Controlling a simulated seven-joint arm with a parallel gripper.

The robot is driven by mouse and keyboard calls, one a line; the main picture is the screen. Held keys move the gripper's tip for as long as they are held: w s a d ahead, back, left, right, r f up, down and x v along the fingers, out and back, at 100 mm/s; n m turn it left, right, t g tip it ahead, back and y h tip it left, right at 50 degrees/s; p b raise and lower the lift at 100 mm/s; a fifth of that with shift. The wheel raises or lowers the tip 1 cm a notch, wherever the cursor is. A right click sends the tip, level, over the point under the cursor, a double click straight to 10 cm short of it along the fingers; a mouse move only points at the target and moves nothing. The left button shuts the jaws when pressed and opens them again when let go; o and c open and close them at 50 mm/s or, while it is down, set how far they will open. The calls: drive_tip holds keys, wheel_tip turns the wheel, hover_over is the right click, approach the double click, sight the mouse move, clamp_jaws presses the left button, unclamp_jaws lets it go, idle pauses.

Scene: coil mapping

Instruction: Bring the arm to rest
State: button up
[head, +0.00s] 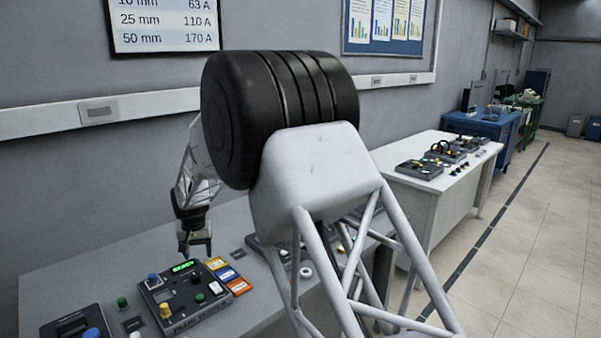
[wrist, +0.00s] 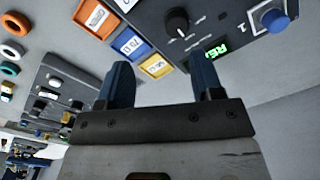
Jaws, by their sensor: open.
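My gripper (head: 196,246) hangs over the back of the grey bench in the head view, above and beside the instrument box with the lit green display (head: 184,266). In the wrist view my gripper (wrist: 160,88) shows two blue fingers held well apart, with nothing between them. The box's black knob (wrist: 177,21) and blue button (wrist: 275,20) lie beyond the fingers. Orange, blue and yellow cards (head: 229,273) lie beside the box. My arm's black joint and white frame hide the middle of the bench in the head view.
A second grey device (head: 72,326) stands at the bench's front left. In the wrist view several coloured rings (wrist: 10,70) and another dark panel (wrist: 60,92) lie at the left. A white table (head: 425,186) with devices stands further right, with open floor (head: 530,240) beside it.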

drive_tip(key=s+d+r, duration=0.5)
drive_tip(key=d+r, duration=0.1)
drive_tip(key=d, duration=0.5)
drive_tip(key=s+d+r+m+t, duration=0.1)
drive_tip(key=s+d+r, duration=0.5)
drive_tip(key=d, duration=0.6)
drive_tip(key=s+d+r, duration=0.5)
drive_tip(key=d+r, duration=0.2)
drive_tip(key=d, duration=0.4)
drive_tip(key=s+d+f+m, duration=0.1)
drive_tip(key=s+d, duration=0.8)
drive_tip(key=s, duration=0.6)
drive_tip(key=s+d+m+t, duration=0.1)
drive_tip(key=s+d, duration=0.8)
drive_tip(key=s, duration=0.5)
drive_tip(key=shift+s+d+f+t, duration=0.3)
drive_tip(key=shift+s+d+f, duration=0.05)
drive_tip(key=shift+d+f, duration=0.05)
